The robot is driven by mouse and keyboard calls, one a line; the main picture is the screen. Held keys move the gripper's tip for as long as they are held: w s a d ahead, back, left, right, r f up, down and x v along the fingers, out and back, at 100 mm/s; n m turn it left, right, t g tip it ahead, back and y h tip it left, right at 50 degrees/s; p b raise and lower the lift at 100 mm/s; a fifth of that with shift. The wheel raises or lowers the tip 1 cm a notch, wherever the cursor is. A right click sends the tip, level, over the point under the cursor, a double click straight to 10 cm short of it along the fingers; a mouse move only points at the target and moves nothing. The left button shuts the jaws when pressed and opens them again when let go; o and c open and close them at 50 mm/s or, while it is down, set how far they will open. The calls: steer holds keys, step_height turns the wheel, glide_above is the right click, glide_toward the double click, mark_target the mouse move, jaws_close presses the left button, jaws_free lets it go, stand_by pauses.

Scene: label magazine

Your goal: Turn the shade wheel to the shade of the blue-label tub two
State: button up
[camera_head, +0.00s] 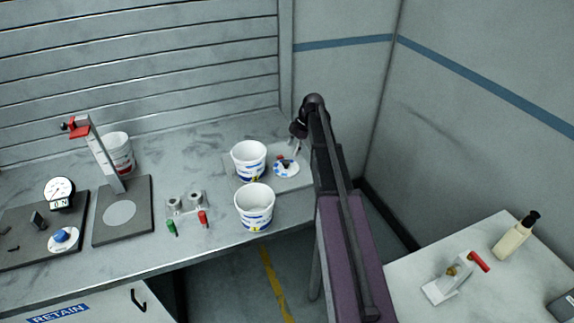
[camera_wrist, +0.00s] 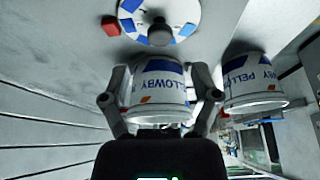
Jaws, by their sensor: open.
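The shade wheel (camera_head: 287,168) is a white disc with patches of different blues and a dark centre knob, at the right end of the bench. In the wrist view the wheel (camera_wrist: 178,12) is at the top, beside a red block (camera_wrist: 110,25). Two white tubs with blue labels stand left of it: a rear tub (camera_head: 248,161) and a front tub (camera_head: 254,208). I cannot read which is two. My gripper (camera_head: 297,146) is open, close behind the wheel; in the wrist view its fingers (camera_wrist: 160,80) frame one tub (camera_wrist: 160,95), with no visible grip.
A red-label tub (camera_head: 122,153) stands behind a post with a red clamp (camera_head: 80,129). A side table (camera_head: 400,267) holds a pump bottle (camera_head: 513,240). The wall corner is close right.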

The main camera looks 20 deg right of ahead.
mark_target(286, 162)
steer(key=shift+b+x, duration=2.55)
steer(key=shift+x, duration=0.5)
jaws_close()
